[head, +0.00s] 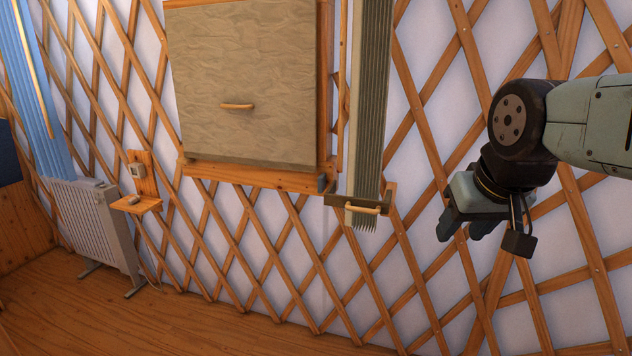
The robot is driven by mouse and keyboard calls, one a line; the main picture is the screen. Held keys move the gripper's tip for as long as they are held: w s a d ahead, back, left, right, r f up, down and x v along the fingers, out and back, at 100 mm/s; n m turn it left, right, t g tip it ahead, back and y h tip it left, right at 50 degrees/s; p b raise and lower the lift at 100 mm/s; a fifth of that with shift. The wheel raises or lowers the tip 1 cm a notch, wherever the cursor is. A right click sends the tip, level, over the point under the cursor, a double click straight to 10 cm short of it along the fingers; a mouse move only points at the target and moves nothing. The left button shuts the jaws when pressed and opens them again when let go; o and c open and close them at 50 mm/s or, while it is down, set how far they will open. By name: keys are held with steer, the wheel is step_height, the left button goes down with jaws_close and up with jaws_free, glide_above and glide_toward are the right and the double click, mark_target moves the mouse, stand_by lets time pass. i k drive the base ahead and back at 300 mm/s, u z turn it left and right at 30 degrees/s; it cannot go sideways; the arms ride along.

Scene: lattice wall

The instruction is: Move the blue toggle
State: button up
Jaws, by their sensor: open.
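A small blue-grey piece (322,183) shows at the lower right corner of the wooden frame around the grey felt panel (245,70). It is too small to tell whether it is the blue toggle, and no other blue toggle can be made out. My gripper (467,229) is at the right, in front of the lattice wall, with its fingers pointing down and left. It is open, and no object shows between its fingers. It is well to the right of the blue-grey piece and a little lower in the picture.
The felt panel has a tan handle (237,106). A pleated strip (368,110) hangs beside it, with a tan handle (362,209) near its bottom. A white radiator (92,222) and a small wooden shelf (137,204) stand left. Wooden floor (190,325) is clear.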

mark_target(321, 180)
steer(key=z, duration=0.05)
steer(key=i, duration=1)
steer(key=u, duration=0.05)
